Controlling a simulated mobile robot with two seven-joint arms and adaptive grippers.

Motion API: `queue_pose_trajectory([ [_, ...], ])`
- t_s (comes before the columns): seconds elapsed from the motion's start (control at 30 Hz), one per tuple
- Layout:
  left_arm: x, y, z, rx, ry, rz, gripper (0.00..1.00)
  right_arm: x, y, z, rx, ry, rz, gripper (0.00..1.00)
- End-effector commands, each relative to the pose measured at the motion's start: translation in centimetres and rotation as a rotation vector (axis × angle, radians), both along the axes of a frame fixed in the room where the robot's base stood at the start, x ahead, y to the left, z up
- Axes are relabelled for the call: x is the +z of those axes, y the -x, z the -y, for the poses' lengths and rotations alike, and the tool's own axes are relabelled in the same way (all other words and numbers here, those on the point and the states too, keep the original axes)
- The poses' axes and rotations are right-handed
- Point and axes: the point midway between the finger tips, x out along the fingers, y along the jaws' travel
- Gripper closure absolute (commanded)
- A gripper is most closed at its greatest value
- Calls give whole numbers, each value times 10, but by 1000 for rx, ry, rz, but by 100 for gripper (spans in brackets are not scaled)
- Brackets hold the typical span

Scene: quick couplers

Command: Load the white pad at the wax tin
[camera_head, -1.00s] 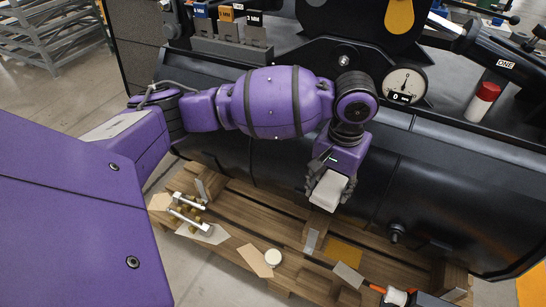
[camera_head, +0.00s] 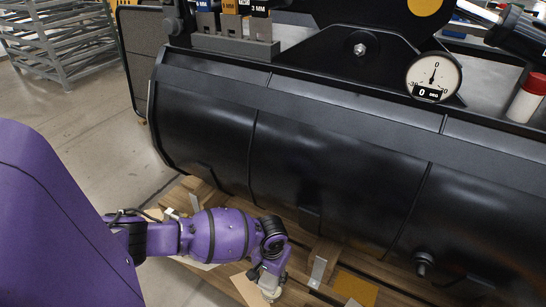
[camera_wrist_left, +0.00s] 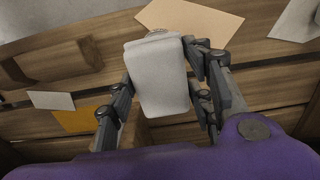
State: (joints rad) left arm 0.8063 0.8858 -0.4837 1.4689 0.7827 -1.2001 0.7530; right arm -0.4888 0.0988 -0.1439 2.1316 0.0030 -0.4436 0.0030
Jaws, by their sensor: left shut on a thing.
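My left gripper (camera_head: 268,280) is low over the wooden pallet in the head view. In the left wrist view its two fingers (camera_wrist_left: 160,95) are shut on the white pad (camera_wrist_left: 158,78), a pale block with rounded edges. The pad's far end covers most of a small round thing, likely the wax tin (camera_wrist_left: 158,33); only a thin edge of it shows. I cannot tell whether the pad touches it. In the head view the pad and tin are too small and too much covered by the gripper to tell apart. My right gripper is not in view.
A tan sheet (camera_wrist_left: 190,20) lies on the slats beyond the pad. An orange card (camera_head: 355,288) and a metal strip (camera_head: 318,271) lie on the pallet (camera_head: 300,298). The large black bucket (camera_head: 330,160) stands close behind, with a round gauge (camera_head: 433,77) above.

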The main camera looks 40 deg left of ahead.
Motion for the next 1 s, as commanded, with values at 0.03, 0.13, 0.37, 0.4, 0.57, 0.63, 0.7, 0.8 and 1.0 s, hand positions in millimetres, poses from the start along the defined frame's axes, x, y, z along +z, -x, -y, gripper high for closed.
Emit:
queue_pose_trajectory([
  [0.03,-3,1,-1,0,0,1,80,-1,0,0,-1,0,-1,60],
  [0.13,-3,1,-2,0,0,2,80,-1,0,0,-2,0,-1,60],
  [0.37,-2,1,-1,0,1,1,80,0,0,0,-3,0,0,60],
  [0.4,-1,1,-1,1,1,1,80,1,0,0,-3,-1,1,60],
  [0.57,-4,1,0,2,0,2,80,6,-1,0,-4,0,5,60],
  [0.63,-15,2,-1,2,-1,0,80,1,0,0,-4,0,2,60],
  [0.7,-24,2,-1,1,-1,-1,80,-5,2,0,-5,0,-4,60],
  [0.8,-36,3,0,1,0,-2,80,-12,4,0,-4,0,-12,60],
  [1.0,-54,2,0,1,0,0,80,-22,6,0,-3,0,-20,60],
])
